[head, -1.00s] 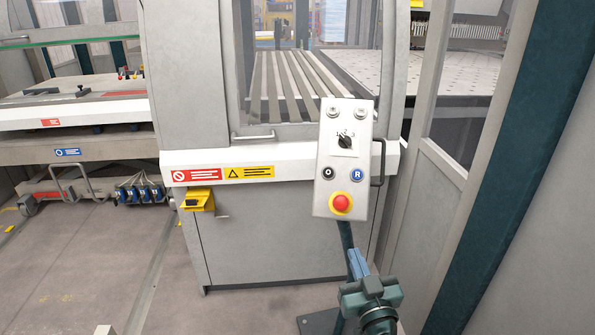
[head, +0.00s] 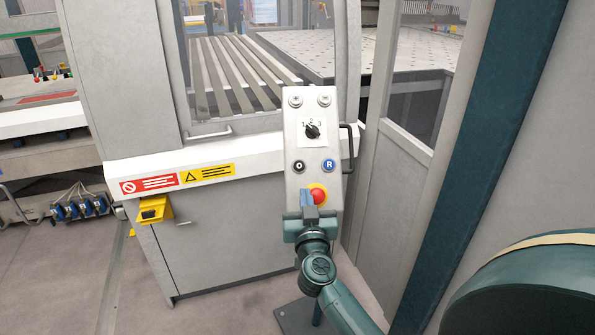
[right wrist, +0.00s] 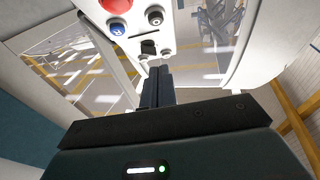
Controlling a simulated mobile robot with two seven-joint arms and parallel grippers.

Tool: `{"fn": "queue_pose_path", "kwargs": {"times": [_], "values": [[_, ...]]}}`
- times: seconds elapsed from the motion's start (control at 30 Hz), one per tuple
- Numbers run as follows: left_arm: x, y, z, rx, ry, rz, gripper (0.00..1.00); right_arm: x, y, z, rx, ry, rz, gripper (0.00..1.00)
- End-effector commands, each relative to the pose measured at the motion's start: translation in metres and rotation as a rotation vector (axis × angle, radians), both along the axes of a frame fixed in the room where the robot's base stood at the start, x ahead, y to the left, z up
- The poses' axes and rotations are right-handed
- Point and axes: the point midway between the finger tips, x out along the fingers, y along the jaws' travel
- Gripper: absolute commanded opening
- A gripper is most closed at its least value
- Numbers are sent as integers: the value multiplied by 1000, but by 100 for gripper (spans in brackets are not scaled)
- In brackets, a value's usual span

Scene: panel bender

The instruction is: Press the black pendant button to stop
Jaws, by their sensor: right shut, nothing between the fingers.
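The pendant (head: 312,140) is a tall light-grey control box on a stand. Its black button (head: 299,166), marked O, sits left of a blue R button (head: 328,165) and above the red mushroom button (head: 318,196) on a yellow ring. My right gripper (head: 307,196) is shut and empty, in front of the pendant's lower part. Its fingers overlap the left side of the red button, below the black one; I cannot tell whether they touch. In the right wrist view the fingers (right wrist: 158,72) point toward the panel, with the black button (right wrist: 155,16) uncovered. My left gripper is out of view.
A black rotary selector (head: 312,131) is above the buttons. A dark handle (head: 349,148) is on the pendant's right side. The grey machine cabinet (head: 225,240) stands behind, with a yellow bracket (head: 155,209) on its front. Open floor (head: 80,280) lies left.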

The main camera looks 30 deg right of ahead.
Motion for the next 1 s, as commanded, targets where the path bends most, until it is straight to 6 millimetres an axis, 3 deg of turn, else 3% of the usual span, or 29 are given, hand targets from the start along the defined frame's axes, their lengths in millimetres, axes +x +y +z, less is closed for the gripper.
{"fn": "queue_pose_path", "kwargs": {"times": [0.27,0.63,1.0], "values": [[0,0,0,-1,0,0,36,19,-10,4,-1,-3,-1,0],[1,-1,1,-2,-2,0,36,89,-46,14,-2,-2,-1,0],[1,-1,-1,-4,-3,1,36,114,-59,-11,-2,1,2,0]]}}
